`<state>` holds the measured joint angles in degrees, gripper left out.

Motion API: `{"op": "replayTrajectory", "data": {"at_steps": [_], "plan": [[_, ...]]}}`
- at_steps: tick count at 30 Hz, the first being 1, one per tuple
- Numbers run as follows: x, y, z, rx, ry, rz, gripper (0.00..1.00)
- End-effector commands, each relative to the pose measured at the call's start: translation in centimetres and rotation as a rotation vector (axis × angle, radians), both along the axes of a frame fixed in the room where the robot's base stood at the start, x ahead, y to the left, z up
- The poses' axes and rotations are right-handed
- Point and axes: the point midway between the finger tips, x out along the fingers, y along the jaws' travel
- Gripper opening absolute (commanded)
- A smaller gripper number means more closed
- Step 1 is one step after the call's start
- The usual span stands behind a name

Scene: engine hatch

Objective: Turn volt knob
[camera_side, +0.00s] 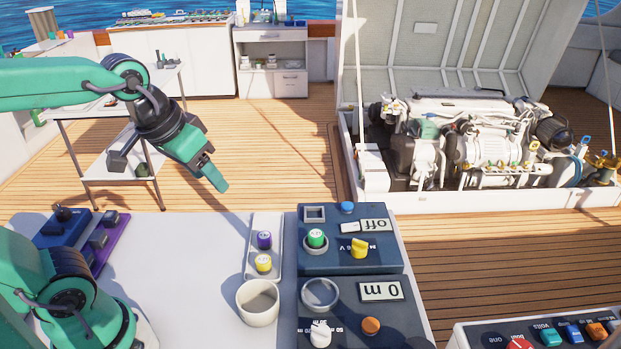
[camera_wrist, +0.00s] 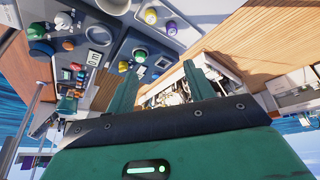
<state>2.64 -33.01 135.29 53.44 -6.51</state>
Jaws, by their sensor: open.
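A dark blue panel (camera_side: 283,262) on the white table has a display reading "off", seen upside down in the side view. On it are a yellow knob (camera_side: 360,248), close to small markings that seem to include a V, a green-topped cylinder (camera_side: 316,238) in a ring, and a blue button (camera_side: 347,207). My gripper (camera_side: 216,180) hangs in the air behind and left of the panel, apart from it. In the wrist view my gripper (camera_wrist: 163,72) has its two fingers wide apart, with nothing held between them.
In the side view, a second panel in front shows "0 m" (camera_side: 382,291) and a white knob (camera_side: 320,333). A tray with purple and yellow cylinders (camera_side: 264,262) and a white cup (camera_side: 258,303) stand left. A panel labelled "volts" (camera_side: 544,328) is bottom right. The table's left middle is clear.

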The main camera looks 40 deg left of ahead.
Motion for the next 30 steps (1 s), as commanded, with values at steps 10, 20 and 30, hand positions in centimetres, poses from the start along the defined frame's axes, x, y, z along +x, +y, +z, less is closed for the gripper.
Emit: {"op": "replayTrajectory", "data": {"at_steps": [10, 20, 30], "plan": [[6.2, -2.7, 0.5, -0.053, 0.114, 0.089, 0.53], [12.2, -6.0, -1.0, -0.082, 0.216, 0.184, 0.53], [17.6, -10.2, -4.6, -0.088, 0.32, 0.287, 0.53]]}}
